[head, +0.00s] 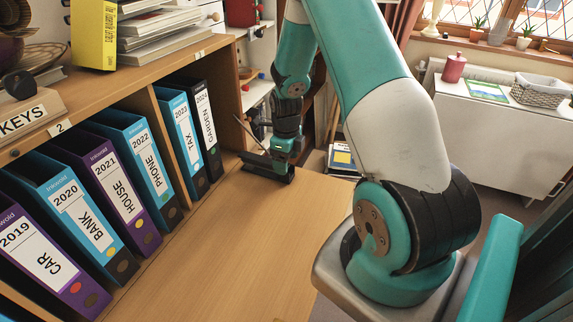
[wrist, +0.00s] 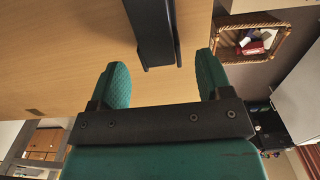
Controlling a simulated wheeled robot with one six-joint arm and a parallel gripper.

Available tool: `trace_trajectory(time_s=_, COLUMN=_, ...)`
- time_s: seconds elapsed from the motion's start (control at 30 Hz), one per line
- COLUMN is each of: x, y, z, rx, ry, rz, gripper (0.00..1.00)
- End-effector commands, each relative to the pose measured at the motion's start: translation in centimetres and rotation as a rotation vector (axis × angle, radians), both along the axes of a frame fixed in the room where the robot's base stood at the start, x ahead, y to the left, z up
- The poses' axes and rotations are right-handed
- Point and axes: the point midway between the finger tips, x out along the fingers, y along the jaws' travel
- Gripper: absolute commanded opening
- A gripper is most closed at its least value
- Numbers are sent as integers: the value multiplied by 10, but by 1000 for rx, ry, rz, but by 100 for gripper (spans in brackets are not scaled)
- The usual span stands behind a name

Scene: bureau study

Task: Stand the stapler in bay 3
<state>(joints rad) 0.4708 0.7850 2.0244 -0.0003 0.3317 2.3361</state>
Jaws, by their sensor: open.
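The dark stapler (head: 266,168) is on the wooden desk top near its far edge, just past the binder compartments. My gripper (head: 284,148) is low over it, pointing down, and partly hides it. In the wrist view the stapler (wrist: 152,28) is a long black body whose near end reaches between the tips of my gripper (wrist: 158,66). The green fingers are spread, with a gap on each side of the stapler. The label above the compartment with the TAX and GARDEN binders (head: 198,55) is too small to read, so I cannot tell whether it is bay 3.
Several binders (head: 118,185) stand upright along the left under the shelf, near a label reading 2 (head: 60,127). The desk surface (head: 235,245) in front of them is clear. In the wrist view a wicker-edged basket (wrist: 252,40) sits below the desk edge.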

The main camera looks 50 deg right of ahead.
Motion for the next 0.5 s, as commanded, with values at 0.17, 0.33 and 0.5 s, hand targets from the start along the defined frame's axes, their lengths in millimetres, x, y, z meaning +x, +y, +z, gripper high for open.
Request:
trace_trajectory(time_s=0.17, x=1, y=-1, z=41, rx=-3, ry=-6, rz=0, gripper=72)
trace_trajectory(time_s=0.33, x=1, y=0, z=75, rx=-2, ry=-4, rz=0, gripper=72)
trace_trajectory(time_s=0.5, x=0, y=0, z=95, rx=-1, ry=-1, rz=1, gripper=72)
